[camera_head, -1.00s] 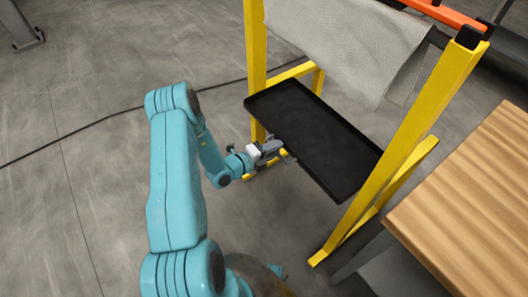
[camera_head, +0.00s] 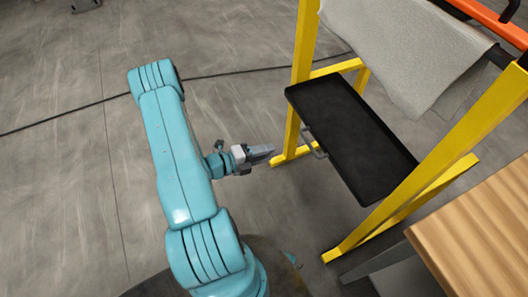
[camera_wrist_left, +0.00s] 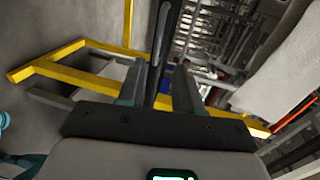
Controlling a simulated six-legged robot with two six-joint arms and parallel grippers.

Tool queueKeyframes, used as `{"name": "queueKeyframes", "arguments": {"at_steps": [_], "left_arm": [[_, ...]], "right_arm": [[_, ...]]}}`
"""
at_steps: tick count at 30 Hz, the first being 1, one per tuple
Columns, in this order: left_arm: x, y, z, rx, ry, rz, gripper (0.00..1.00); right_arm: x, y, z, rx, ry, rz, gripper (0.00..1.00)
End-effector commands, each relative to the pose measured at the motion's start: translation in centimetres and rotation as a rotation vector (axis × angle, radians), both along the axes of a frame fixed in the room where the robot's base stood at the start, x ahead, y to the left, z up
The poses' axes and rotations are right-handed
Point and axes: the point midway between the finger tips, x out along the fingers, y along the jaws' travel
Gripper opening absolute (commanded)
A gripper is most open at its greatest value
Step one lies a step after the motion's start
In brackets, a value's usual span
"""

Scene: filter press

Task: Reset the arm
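My left gripper (camera_head: 262,153) is to the left of the black tray (camera_head: 350,137) in the head view. It is apart from the tray's grey handle (camera_head: 313,142) and points toward it. In the left wrist view the two fingers (camera_wrist_left: 158,88) stand apart with nothing held between them. The tray shows edge-on beyond them as a dark strip (camera_wrist_left: 164,30). My right gripper is not in view.
The tray hangs in a yellow frame (camera_head: 305,50) with a grey cloth (camera_head: 405,50) above it. A wooden table (camera_head: 480,230) stands at the lower right. A cable (camera_head: 240,72) crosses the floor. The floor around my left arm is open.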

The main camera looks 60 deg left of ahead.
Motion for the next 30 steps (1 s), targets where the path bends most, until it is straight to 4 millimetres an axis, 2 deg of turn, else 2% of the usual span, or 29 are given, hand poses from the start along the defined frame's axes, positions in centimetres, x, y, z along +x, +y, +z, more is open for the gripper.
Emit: {"name": "queueKeyframes", "arguments": {"at_steps": [13,14,17,20,21,23,24,25,27,29,30], "left_arm": [[0.2,-0.3,0.0,0.003,0.002,-0.013,0.34],[0.3,-0.7,0.1,0.007,0.005,-0.032,0.34],[1.4,-4.4,0.3,0.05,0.026,-0.191,0.34],[1.9,-11.5,0.7,0.165,0.044,-0.519,0.34],[1.5,-14.9,0.8,0.238,0.037,-0.695,0.34],[-0.1,-19.8,1.1,0.383,-0.004,-0.989,0.34],[-1.8,-22.7,1.3,0.507,-0.06,-1.213,0.34],[-3.4,-24.7,1.4,0.622,-0.124,-1.399,0.34],[-6.6,-27.0,1.1,0.915,-0.338,-1.799,0.34],[-8.0,-27.5,0.7,1.186,-0.589,-2.084,0.34],[-8.1,-27.6,0.6,1.368,-0.786,-2.234,0.34]], "right_arm": [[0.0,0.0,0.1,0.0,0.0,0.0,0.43],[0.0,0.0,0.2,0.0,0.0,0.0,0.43],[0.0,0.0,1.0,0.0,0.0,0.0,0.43],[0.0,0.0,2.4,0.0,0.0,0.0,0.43],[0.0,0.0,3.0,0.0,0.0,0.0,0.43],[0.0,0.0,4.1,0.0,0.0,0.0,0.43],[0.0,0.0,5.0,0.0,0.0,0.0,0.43],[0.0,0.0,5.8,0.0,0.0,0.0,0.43],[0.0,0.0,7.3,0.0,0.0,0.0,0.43],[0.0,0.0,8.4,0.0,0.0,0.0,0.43],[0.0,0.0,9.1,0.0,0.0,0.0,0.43]]}}
